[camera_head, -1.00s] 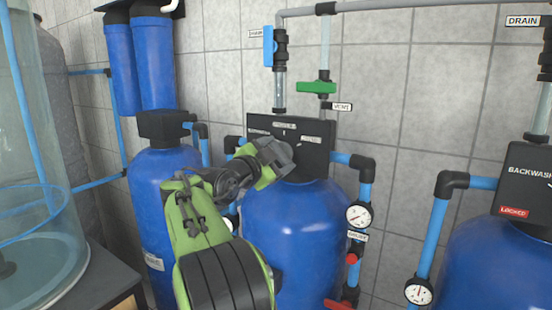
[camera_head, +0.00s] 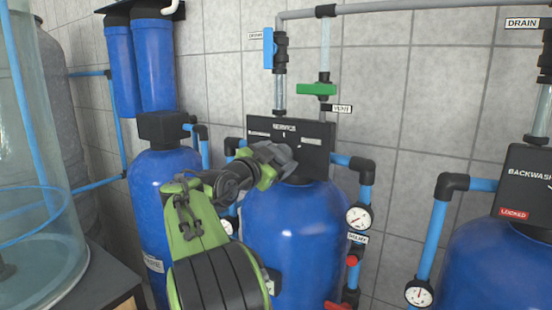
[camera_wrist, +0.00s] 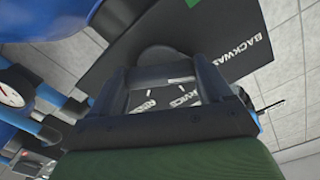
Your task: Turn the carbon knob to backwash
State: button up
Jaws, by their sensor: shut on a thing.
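The black control panel (camera_head: 318,142) sits on top of the middle blue tank (camera_head: 305,225); a SERVICE label shows along its top. My gripper (camera_head: 278,155) is at the front of this panel and hides its middle. In the wrist view, the gripper (camera_wrist: 165,72) is shut on a dark rounded knob (camera_wrist: 162,57), with a finger on either side of it. The panel (camera_wrist: 215,35) carries a BACKWASH label beside the gripper, and two more labels show between the fingers. The knob's pointer direction cannot be told.
A green valve handle (camera_head: 317,89) and a blue one (camera_head: 269,46) are on pipes above the panel. A gauge (camera_head: 358,216) and red valves (camera_head: 351,260) stand right of the tank. Another tank (camera_head: 500,262) with a BACKWASH panel is far right. A clear tank (camera_head: 40,220) is left.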

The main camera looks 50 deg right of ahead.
jog(key=o, duration=1)
jog(key=shift+s+a+b, duration=0.25)
jog(key=shift+a+b, duration=0.4)
jog(key=shift+a, duration=2)
jog(key=shift+s+a+b, duration=0.2)
jog(key=shift+a+b, duration=0.45)
jog(key=shift+a, duration=1.95)
jog(key=shift+s+a+b, duration=0.25)
jog(key=shift+a+b, duration=0.4)
jog(key=shift+a, duration=2)
